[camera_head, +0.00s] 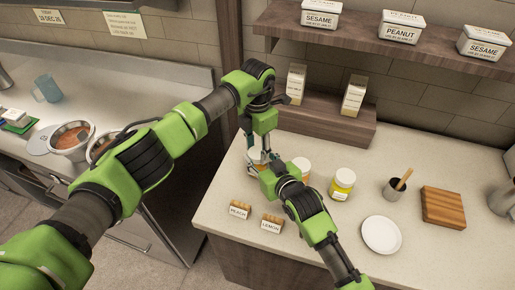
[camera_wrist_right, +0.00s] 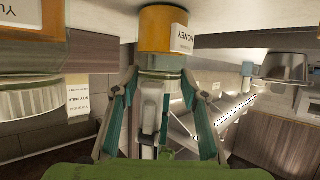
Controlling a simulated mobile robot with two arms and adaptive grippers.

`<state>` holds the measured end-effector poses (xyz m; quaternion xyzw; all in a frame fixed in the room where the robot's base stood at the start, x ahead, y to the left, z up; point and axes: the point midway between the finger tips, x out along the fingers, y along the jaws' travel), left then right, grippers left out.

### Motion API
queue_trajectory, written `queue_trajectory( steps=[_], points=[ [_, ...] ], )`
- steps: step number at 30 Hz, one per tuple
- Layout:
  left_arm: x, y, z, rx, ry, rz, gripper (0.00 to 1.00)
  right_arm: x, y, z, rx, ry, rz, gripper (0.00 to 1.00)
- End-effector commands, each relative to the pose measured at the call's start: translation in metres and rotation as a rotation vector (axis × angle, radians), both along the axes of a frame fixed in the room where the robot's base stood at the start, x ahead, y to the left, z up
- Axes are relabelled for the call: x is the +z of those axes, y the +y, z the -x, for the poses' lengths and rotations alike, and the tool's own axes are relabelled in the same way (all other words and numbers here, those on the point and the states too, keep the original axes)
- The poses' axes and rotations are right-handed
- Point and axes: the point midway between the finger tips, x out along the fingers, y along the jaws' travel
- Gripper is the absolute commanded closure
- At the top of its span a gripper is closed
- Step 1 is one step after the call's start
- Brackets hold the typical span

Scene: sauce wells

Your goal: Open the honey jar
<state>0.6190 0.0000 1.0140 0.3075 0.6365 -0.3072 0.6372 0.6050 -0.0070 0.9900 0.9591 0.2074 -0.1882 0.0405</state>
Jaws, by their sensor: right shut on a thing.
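In the right wrist view the honey jar (camera_wrist_right: 155,28) shows as an amber jar with a white label reading HONEY; the view is upside down. Its grey lid (camera_wrist_right: 162,63) is still in contact with the jar. My right gripper (camera_wrist_right: 159,80) has its fingertips at both sides of the lid, shut on it. In the head view my right gripper (camera_head: 260,165) and my left gripper (camera_head: 254,150) are close together over the counter and largely hide the honey jar. Whether the left fingers are open or shut is not clear.
An orange jar (camera_head: 303,167) is close to my right wrist, with a yellow jar (camera_head: 342,185) further right. A white plate (camera_head: 381,235), a dark cup (camera_head: 394,189) and a wooden board (camera_head: 443,206) stand to the right. PEACH (camera_head: 239,211) and LEMON (camera_head: 271,226) cards stand in front.

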Motion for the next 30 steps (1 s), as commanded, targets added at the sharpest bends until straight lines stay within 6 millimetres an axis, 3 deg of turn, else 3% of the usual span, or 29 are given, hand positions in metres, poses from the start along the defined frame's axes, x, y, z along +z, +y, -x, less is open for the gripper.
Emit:
queue_trajectory(
  steps=[1, 13, 23, 30],
  points=[
    [-0.002, -0.001, 0.003, -0.003, 0.007, 0.001, 0.46, -0.009, -0.002, 0.002, -0.001, 0.018, 0.008, 1.0],
    [0.002, 0.0, 0.0, -0.002, 0.0, 0.0, 0.45, -0.009, -0.002, 0.003, -0.001, 0.018, 0.009, 1.0],
    [0.04, 0.0, 0.0, -0.003, -0.003, 0.0, 0.45, -0.01, -0.001, 0.003, -0.001, 0.018, 0.009, 1.0],
    [0.052, 0.0, 0.0, -0.105, -0.002, -0.001, 0.47, -0.01, -0.001, 0.003, -0.001, 0.019, 0.009, 1.0]
  ],
)
